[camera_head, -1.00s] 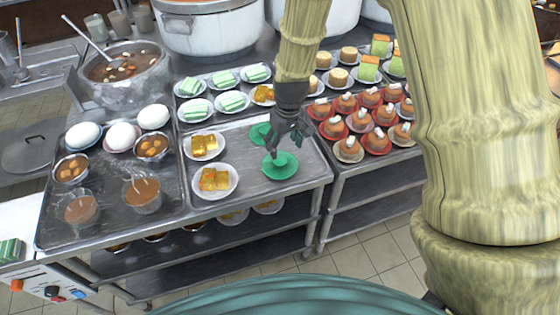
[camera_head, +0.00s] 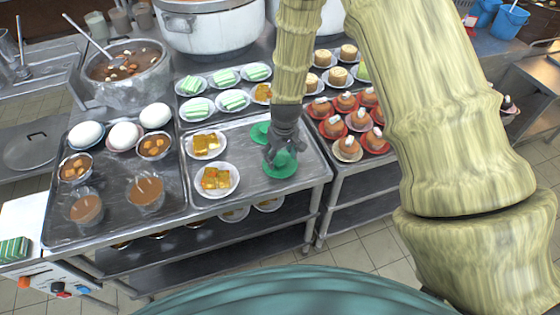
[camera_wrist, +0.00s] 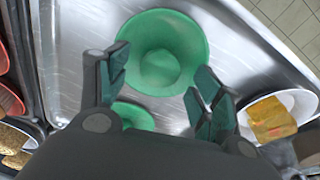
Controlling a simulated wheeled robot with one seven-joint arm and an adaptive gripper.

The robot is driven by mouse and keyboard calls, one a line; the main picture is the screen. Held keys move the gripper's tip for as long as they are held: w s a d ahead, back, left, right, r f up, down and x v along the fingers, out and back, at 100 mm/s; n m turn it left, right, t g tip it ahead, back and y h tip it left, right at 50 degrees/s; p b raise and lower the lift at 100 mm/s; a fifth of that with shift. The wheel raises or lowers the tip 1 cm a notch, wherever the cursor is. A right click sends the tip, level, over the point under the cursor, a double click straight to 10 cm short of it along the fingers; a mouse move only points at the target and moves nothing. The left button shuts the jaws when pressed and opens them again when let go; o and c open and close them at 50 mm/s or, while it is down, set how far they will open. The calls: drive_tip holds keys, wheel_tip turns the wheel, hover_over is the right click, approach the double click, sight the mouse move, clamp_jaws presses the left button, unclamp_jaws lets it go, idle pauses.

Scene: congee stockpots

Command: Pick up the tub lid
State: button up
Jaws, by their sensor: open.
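Two round green pieces rest on the steel tray. The nearer one (camera_head: 281,170) is a wide flared disc with a raised middle, and it fits the look of a tub lid. It shows large in the wrist view (camera_wrist: 163,52). The farther green piece (camera_head: 260,133) is partly hidden by my gripper; in the wrist view (camera_wrist: 134,115) it shows behind my fingers. I cannot tell for sure which one is the lid. My gripper (camera_head: 276,158) points down over the nearer piece.
The tray (camera_head: 245,200) also holds plates of yellow cake (camera_head: 216,181) left of the green pieces. Plates of green-striped cake (camera_head: 232,101) stand behind. Red-plated cakes (camera_head: 349,147) sit close on the right. Stockpots (camera_head: 210,25) stand at the back. Bare tray lies right of the nearer green piece.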

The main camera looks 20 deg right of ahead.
drive_tip(key=shift+f, duration=0.75)
drive_tip(key=shift+c, duration=0.2)
drive_tip(key=c, duration=0.8)
drive_tip(key=shift+c, duration=0.2)
drive_tip(key=shift+w+r, duration=0.1)
drive_tip(key=shift+r, duration=0.05)
